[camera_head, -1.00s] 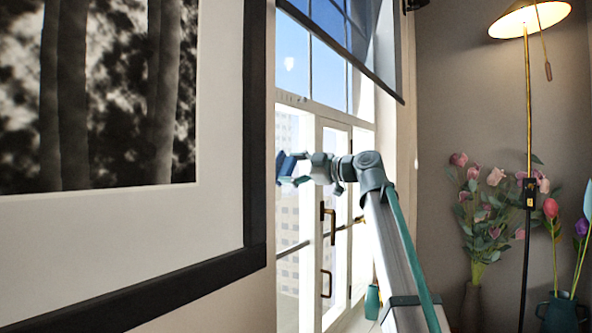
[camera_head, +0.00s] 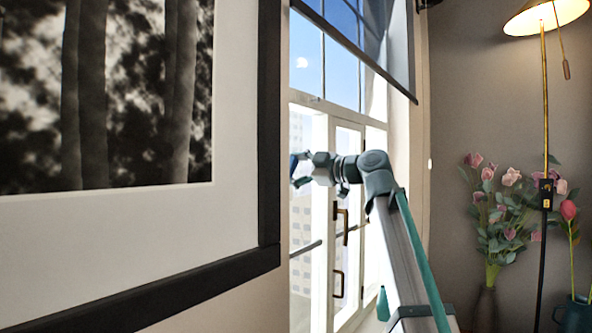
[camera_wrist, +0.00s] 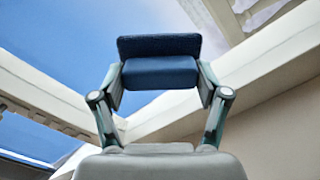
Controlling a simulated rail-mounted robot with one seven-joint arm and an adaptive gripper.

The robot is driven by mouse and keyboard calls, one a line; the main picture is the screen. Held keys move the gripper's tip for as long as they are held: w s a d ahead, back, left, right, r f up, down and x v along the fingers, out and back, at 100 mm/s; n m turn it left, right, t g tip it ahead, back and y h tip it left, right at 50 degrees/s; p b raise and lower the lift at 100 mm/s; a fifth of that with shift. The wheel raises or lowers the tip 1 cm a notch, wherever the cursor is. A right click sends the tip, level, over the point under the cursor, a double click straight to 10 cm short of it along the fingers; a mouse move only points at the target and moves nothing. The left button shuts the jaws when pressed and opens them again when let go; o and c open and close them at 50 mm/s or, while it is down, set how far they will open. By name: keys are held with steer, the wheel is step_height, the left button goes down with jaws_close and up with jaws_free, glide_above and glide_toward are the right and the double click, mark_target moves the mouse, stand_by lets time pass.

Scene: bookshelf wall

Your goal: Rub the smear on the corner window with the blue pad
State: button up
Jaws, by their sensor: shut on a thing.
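The blue pad (camera_wrist: 160,70) is held between both fingers of my gripper (camera_wrist: 160,82) in the wrist view. In the head view my gripper (camera_head: 303,171) is in front of the window (camera_head: 318,107), at its left side, and only a sliver of the pad (camera_head: 293,164) shows beside the wall edge. The smear cannot be made out in the wrist view. I cannot tell whether the pad touches glass.
A dark-framed picture (camera_head: 268,150) fills the left. A dark blind (camera_head: 365,62) hangs slanting over the upper window. Brass handles (camera_head: 338,284) stick out from the window below my gripper. A lamp (camera_head: 546,20) and flowers (camera_head: 495,205) stand at the right.

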steer(key=shift+d, duration=0.1)
steer(key=v, duration=0.6)
stand_by(0.5)
steer(key=shift+d, duration=0.1)
steer(key=v, duration=0.2)
steer(key=shift+s+d+b, duration=0.25)
steer(key=shift+d+b, duration=0.05)
steer(key=shift+b, duration=0.05)
stand_by(0.5)
